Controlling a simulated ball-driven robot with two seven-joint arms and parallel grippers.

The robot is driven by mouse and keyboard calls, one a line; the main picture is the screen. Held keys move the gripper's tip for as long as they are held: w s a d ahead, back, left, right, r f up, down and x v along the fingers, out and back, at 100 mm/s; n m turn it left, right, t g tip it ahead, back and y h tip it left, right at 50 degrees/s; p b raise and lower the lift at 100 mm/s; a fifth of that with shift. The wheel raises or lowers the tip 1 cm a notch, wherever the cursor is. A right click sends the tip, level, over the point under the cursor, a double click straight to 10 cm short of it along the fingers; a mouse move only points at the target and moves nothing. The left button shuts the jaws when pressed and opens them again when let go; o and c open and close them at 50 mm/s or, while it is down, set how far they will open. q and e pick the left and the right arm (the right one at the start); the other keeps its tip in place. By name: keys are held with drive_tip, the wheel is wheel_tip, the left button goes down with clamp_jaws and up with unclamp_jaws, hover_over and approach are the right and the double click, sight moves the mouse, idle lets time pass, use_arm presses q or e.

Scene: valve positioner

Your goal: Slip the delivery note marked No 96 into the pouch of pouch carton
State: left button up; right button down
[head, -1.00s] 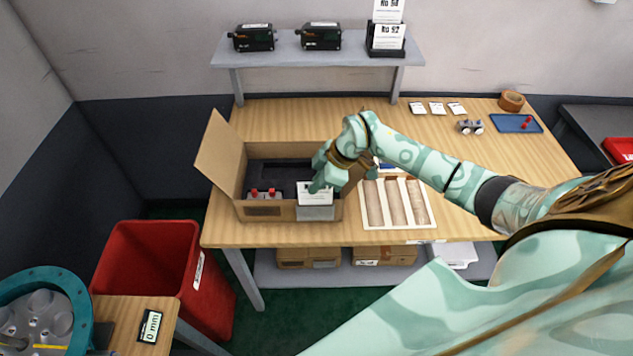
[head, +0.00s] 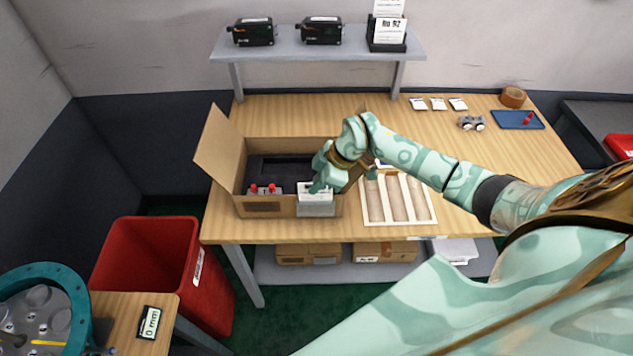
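The open pouch carton (head: 264,208) stands on the wooden bench. Its pouch (head: 315,210) is at the right of its front wall. A white delivery note (head: 309,193) stands upright at the pouch, its upper part showing above the pouch and its lower part hidden in it. Its print is too small to read. My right gripper (head: 318,188) reaches over the carton from the right and is shut on the note's upper edge. My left gripper is not in view.
Inside the carton is a device with red caps (head: 263,189). A tray with brown strips (head: 398,200) lies right of the carton. A note holder (head: 386,45) stands on the shelf. Small cards (head: 438,104), tape (head: 512,97) and a blue tray (head: 517,120) are at the back right.

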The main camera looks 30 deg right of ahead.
drive_tip(key=shift+f+b, duration=0.45)
drive_tip(key=shift+f, duration=0.75)
drive_tip(key=c, duration=1.6)
unclamp_jaws()
drive_tip(key=shift+r, duration=0.1)
drive_tip(key=p+v, duration=0.1)
drive_tip(key=v, duration=1.5)
drive_tip(key=shift+a, duration=0.15)
